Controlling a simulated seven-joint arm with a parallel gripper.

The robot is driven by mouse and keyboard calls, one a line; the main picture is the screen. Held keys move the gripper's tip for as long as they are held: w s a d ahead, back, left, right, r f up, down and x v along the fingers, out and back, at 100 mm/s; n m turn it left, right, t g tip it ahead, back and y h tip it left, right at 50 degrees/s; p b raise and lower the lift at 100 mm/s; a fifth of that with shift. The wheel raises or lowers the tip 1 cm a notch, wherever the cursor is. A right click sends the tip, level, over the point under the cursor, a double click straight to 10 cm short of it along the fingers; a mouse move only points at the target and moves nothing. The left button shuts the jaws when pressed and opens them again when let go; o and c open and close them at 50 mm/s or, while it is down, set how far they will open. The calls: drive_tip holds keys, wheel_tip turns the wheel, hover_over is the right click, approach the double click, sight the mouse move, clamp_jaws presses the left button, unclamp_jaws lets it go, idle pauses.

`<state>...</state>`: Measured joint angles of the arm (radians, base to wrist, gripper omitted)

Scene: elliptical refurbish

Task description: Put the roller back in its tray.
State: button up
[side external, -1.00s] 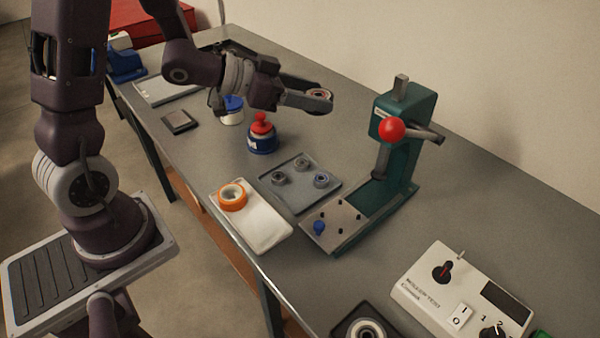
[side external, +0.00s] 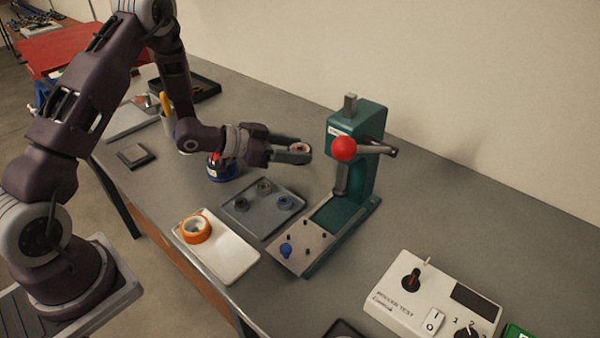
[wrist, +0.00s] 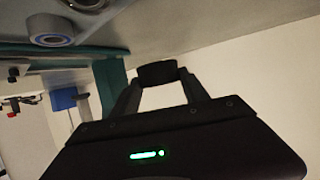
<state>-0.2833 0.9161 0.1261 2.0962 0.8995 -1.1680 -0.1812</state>
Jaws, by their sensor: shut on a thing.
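My gripper (side external: 302,150) is shut on a small dark ring-shaped roller (side external: 299,147), held above the bench to the left of the green press. In the wrist view the roller (wrist: 158,74) shows as a black cylinder between the two fingers. A grey tray (side external: 243,223) with several small grey rollers lies below and to the left of the gripper. A white tray (side external: 228,262) in front of it carries an orange-rimmed ring (side external: 196,229). The frames do not show clearly which tray belongs to the held roller.
The green press (side external: 360,170) with a red ball handle (side external: 343,149) stands close right of my gripper. A roller test box (side external: 430,295) is at front right. A blue pot (side external: 222,170) stands behind the grey tray.

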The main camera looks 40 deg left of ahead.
sight(295, 177)
wheel_tip(295, 177, down, 6)
drive_tip(key=shift+r, duration=0.25)
drive_tip(key=shift+f, duration=0.15)
drive_tip(key=o, duration=1.4)
drive_tip(key=shift+c, duration=0.2)
